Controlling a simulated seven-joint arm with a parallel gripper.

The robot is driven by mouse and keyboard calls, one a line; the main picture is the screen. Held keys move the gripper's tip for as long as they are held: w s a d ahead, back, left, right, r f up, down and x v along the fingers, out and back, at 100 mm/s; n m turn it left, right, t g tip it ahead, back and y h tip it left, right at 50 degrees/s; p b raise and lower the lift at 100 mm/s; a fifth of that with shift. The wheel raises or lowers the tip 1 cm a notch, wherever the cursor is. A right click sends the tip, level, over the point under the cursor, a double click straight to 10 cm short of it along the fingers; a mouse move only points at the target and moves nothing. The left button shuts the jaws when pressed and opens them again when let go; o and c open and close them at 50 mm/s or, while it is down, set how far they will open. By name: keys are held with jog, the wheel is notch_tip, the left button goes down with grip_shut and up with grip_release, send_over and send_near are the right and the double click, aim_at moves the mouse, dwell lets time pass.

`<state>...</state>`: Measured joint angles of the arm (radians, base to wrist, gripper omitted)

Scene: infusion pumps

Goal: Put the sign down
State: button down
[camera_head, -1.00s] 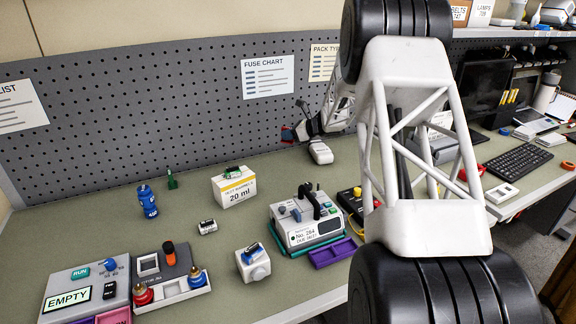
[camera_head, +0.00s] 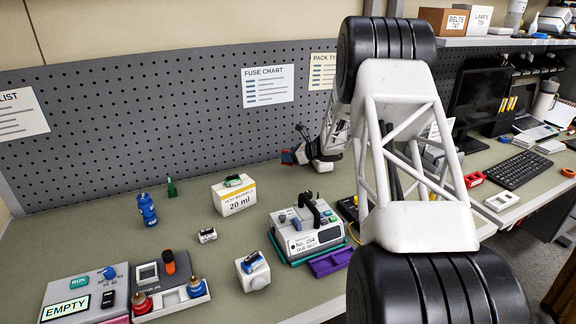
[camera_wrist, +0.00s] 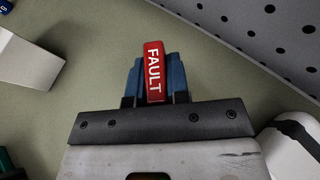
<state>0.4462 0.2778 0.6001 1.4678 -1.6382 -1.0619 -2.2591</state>
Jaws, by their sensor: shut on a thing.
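The sign is a small red block with the white word FAULT (camera_wrist: 154,72), seen in the wrist view. My gripper (camera_wrist: 156,68) is shut on it, with a blue finger on each side. In the head view my gripper (camera_head: 289,157) is low over the back of the bench, near the pegboard. I cannot tell whether the sign touches the bench top.
A white 20 ml box (camera_head: 236,201) and a numbered pump (camera_head: 306,233) stand in front of my gripper. A blue bottle (camera_head: 147,210) stands farther left. The pegboard (camera_head: 200,115) rises close behind. Bare bench (camera_head: 205,180) lies left of my gripper.

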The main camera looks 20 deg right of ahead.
aim_at(289, 164)
jog(key=shift+f, duration=0.1)
jog(key=shift+f, duration=1.75)
jog(key=shift+f, duration=0.1)
jog(key=c, duration=1.1)
grip_release()
jog(key=shift+s+d+r, duration=0.1)
jog(key=shift+r, duration=0.1)
jog(key=shift+s+d+r, duration=0.25)
jog(key=shift+s+d, duration=0.15)
jog(key=shift+d, duration=0.05)
jog(key=v, duration=1)
jog(key=shift+s+d, duration=0.15)
jog(key=shift+s, duration=0.05)
